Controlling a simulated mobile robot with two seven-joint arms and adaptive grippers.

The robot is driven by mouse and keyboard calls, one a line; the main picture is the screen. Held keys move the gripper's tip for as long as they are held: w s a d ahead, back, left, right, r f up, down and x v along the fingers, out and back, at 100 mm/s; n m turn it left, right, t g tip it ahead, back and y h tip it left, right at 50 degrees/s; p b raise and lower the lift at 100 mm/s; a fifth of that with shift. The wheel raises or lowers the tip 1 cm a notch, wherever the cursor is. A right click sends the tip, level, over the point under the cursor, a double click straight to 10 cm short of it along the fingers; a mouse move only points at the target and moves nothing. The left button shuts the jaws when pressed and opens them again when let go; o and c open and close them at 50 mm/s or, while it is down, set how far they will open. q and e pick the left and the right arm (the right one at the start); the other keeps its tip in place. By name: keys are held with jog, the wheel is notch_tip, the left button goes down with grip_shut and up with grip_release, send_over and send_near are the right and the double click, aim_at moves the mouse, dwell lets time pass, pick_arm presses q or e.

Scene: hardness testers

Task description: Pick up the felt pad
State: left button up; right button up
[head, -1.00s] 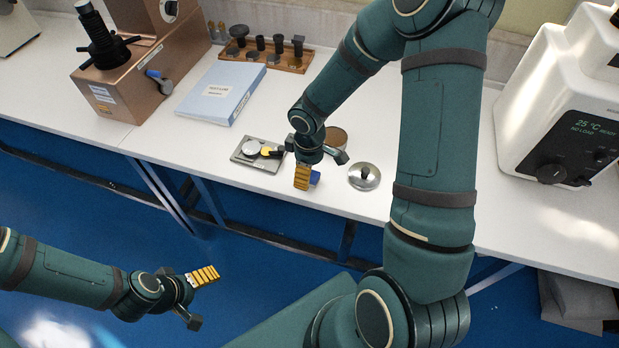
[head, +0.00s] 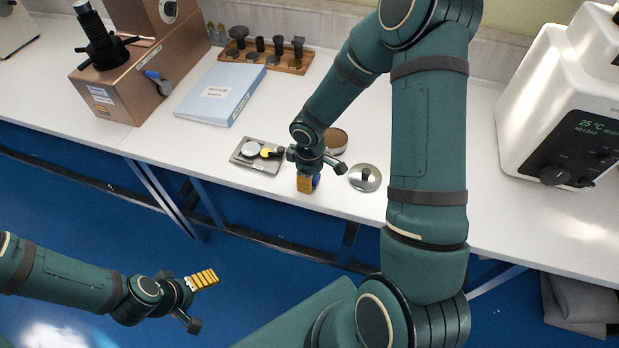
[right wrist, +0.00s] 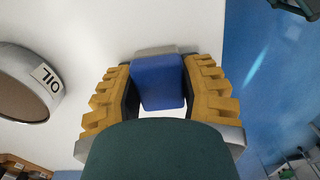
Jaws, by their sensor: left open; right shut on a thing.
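A small blue block with a grey-beige layer at its far end, which I take for the felt pad (right wrist: 158,82), sits between the yellow fingers of my right gripper in the right wrist view. The dark inner pads of both fingers meet its sides, so my right gripper (head: 308,184) is shut on it. In the head view only a bit of blue shows beside the fingers, near the table's front edge. I cannot tell whether it is off the table. My left gripper (head: 203,279) is open and empty, low at the left, away from the table.
A round dish labelled OIL (right wrist: 30,85) is close beside my right gripper. A blue binder (head: 221,93) lies farther back.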

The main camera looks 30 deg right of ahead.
notch_tip(320, 180, up, 9)
jog(key=p, duration=0.2)
jog(key=shift+p, duration=0.35)
jog(key=shift+r, duration=0.55)
jog(key=shift+o, duration=1.4)
jog(key=shift+c, duration=1.3)
